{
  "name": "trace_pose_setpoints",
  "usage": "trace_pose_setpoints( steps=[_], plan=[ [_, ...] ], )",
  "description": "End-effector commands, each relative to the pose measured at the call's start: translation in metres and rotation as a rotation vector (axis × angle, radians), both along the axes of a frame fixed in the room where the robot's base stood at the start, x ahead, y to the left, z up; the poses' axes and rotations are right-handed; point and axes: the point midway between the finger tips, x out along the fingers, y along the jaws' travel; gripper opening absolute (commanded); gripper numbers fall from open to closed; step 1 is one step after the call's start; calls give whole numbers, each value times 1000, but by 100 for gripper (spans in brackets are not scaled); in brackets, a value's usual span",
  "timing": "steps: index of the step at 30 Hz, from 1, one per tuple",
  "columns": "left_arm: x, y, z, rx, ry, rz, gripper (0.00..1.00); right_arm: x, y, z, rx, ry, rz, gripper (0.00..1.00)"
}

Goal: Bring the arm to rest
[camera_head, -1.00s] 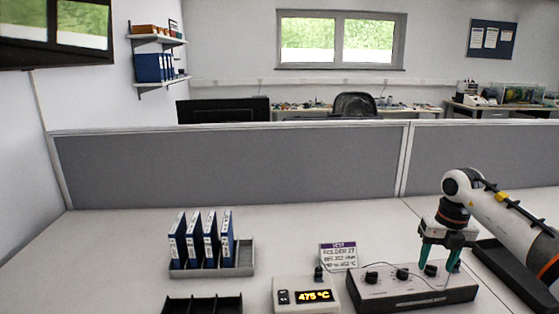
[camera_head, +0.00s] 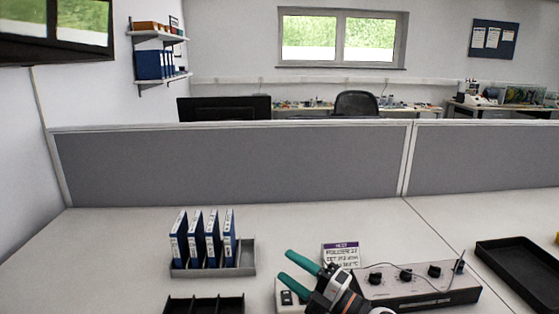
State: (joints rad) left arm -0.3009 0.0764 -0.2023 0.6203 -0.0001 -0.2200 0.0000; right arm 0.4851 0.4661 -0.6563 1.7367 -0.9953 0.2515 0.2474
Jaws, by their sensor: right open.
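My right gripper (camera_head: 287,266) is in the lower middle of the head view, with its two green fingers spread apart and nothing between them. It points to the upper left, in front of the white display box (camera_head: 285,297), and hides most of that box, including its readout. The grey control box (camera_head: 420,290) with several black knobs stands to the right of the gripper. A label card (camera_head: 341,254) stands just behind the gripper. My left gripper does not show.
A grey rack (camera_head: 246,262) with several blue binders (camera_head: 212,238) stands to the left. A black slotted tray (camera_head: 204,304) lies at the front edge. An empty black tray (camera_head: 518,262) lies at the right. A grey partition (camera_head: 230,165) closes the desk's back.

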Motion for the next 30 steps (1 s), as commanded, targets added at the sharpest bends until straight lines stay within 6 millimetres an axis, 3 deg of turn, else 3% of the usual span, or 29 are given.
trace_pose_setpoints(
  steps=[2,5,8,12,15,19,30],
  plan=[
    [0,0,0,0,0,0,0,-6,-23,-4,217,135,-171,52],
    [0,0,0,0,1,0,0,-14,-65,-27,432,345,-406,52],
    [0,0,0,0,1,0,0,-37,-109,-72,587,603,-644,52],
    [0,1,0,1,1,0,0,-99,-153,-145,693,984,-930,52],
    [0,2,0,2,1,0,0,-144,-167,-180,705,1196,-1059,52],
    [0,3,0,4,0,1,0,-193,-174,-206,692,1398,-1166,52],
    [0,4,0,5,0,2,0,-302,-177,-235,605,1799,-1327,52]
  ],
)
